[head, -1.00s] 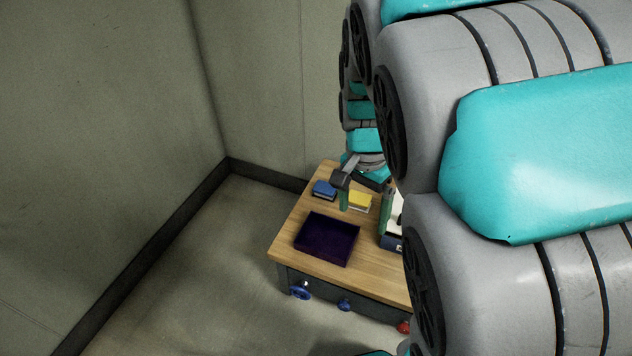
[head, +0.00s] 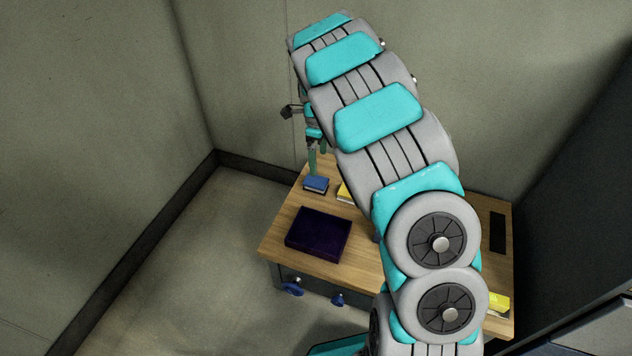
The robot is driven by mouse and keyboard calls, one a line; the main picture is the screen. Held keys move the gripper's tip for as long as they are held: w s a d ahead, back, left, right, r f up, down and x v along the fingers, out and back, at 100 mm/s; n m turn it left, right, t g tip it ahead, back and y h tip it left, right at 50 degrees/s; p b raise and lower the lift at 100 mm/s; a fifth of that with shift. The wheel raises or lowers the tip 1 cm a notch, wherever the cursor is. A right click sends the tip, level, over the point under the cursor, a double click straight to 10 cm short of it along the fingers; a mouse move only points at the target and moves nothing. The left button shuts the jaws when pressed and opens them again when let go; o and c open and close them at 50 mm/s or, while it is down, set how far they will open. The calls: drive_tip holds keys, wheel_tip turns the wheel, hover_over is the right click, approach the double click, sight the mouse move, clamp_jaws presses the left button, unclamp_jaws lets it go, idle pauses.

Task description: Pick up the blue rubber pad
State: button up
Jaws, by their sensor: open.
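The blue rubber pad (head: 316,183) lies near the back left edge of the wooden table, in the head view. It has a blue top and a paler layer beneath. My gripper (head: 315,160) is just above and behind the pad in the picture, its green fingers pointing down. It is open and empty. Part of the gripper is hidden by my arm, and its exact height over the pad is hard to tell.
A yellow block (head: 344,193) sits right of the pad, partly behind my arm. A dark purple tray (head: 318,234) lies in front on the wooden table (head: 280,236). Another yellow block (head: 497,304) is at the right corner. Blue knobs (head: 291,288) jut from the table's front. Walls stand behind.

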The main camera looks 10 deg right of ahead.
sight(316, 180)
drive_tip(key=shift+w+a+f+m, duration=0.2)
drive_tip(key=shift+w+f+m, duration=0.15)
drive_tip(key=shift+f, duration=0.25)
wheel_tip(316, 180, down, 7)
drive_tip(key=shift+f, duration=0.2)
drive_tip(key=c, duration=1.2)
